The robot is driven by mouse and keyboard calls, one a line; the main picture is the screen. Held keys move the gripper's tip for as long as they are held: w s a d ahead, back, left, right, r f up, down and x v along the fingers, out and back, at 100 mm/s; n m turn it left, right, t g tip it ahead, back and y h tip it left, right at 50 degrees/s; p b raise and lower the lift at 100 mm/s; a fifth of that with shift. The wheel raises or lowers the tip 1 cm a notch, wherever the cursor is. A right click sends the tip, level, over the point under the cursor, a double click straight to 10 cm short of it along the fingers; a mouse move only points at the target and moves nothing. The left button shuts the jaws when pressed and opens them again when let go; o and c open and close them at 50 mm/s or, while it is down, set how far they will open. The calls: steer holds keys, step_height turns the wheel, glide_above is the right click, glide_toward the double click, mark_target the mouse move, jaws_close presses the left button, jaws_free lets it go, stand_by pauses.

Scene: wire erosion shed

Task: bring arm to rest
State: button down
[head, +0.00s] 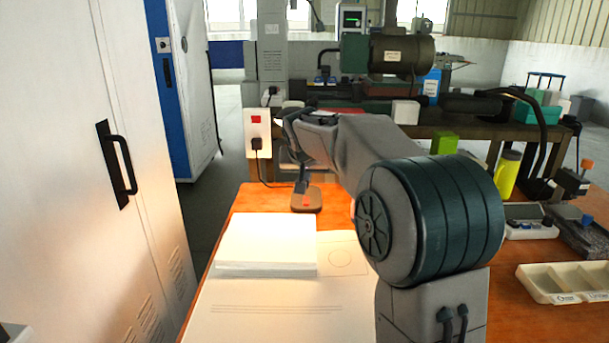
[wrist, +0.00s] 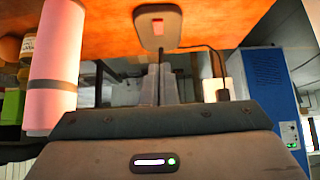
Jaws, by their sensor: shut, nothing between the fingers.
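My arm reaches forward from the lower right of the head view and bends left over the orange table (head: 220,200). My gripper (head: 303,183) is at its end, near the table's far edge, partly hidden by my wrist. In the wrist view my gripper (wrist: 162,72) shows two grey fingers close together, with nothing seen between them. Beyond the fingertips is a brown base with a red mark (head: 308,200), which also shows in the wrist view (wrist: 158,12). I cannot tell whether the fingertips touch it.
A white block (head: 266,243) lies on a paper sheet (head: 270,305) on the table. A compartment tray (head: 560,284), a yellow bottle (head: 507,172) and a green block (head: 445,143) are at right. A white cabinet (head: 70,150) stands close at left. A pink-white cylinder (wrist: 54,65) is near my wrist.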

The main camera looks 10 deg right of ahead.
stand_by(0.3)
steer(key=s+r+n+g+p, duration=0.1)
steer(key=s+r+p, duration=0.3)
steer(key=s+p, duration=0.7)
steer(key=s+r+n+g+y+p, duration=0.1)
steer(key=s+r+g+p, duration=0.3)
steer(key=s, duration=2.3)
steer(key=p, duration=0.6)
steer(key=shift+d+r+y+p, duration=0.25)
steer(key=shift+d+y+p, duration=0.05)
steer(key=shift+d+p, duration=0.1)
steer(key=shift+s, duration=0.2)
